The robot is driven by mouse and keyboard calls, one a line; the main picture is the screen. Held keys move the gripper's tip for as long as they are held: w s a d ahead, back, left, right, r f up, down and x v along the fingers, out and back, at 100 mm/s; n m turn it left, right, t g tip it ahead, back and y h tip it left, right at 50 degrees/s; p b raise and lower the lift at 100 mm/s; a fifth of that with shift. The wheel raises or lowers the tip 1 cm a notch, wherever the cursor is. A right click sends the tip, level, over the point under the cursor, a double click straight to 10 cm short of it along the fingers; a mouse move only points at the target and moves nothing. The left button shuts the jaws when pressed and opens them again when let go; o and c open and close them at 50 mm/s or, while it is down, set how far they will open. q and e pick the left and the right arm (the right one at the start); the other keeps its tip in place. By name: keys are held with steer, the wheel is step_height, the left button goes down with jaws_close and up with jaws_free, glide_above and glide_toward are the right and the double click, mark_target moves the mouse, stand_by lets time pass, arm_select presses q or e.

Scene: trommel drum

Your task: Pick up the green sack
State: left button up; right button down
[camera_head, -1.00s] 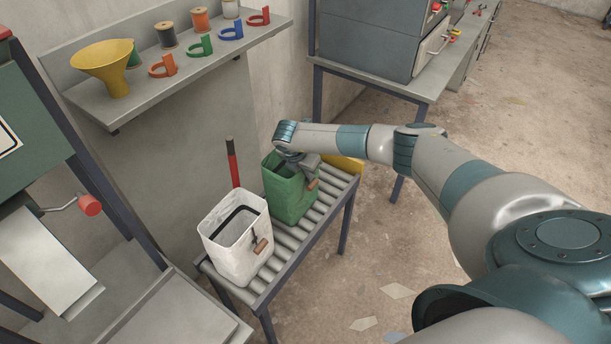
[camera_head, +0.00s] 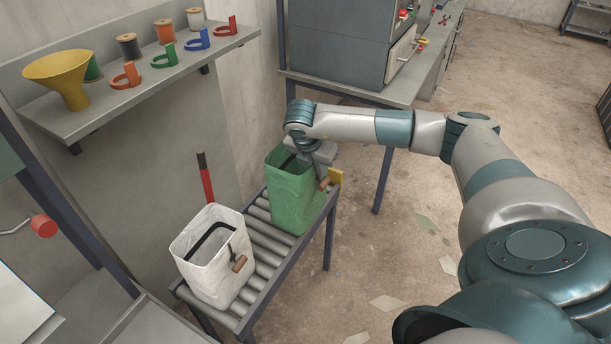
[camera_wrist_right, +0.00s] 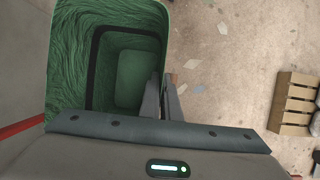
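The green sack (camera_head: 293,200) is an open-topped bag with a dark inner band and a brown toggle. It stands upright over the far part of the roller rack (camera_head: 262,278); whether its base touches the rollers is hard to tell. My right gripper (camera_head: 308,165) reaches down at its right rim. In the right wrist view the two fingers (camera_wrist_right: 163,98) are close together on the rim of the green sack (camera_wrist_right: 75,60), seemingly with its wall between them. My left gripper is not in view.
A white sack (camera_head: 205,270) stands on the near end of the rack. A red-handled tool (camera_head: 205,180) stands behind it. A shelf (camera_head: 150,88) with a yellow funnel (camera_head: 67,80) and spools is at upper left. A bench (camera_head: 350,88) stands behind. Floor on the right is mostly clear.

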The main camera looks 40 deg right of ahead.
steer(key=shift+s+d+r, duration=0.25)
steer(key=shift+s+r, duration=0.05)
steer(key=shift+s, duration=0.1)
stand_by(0.3)
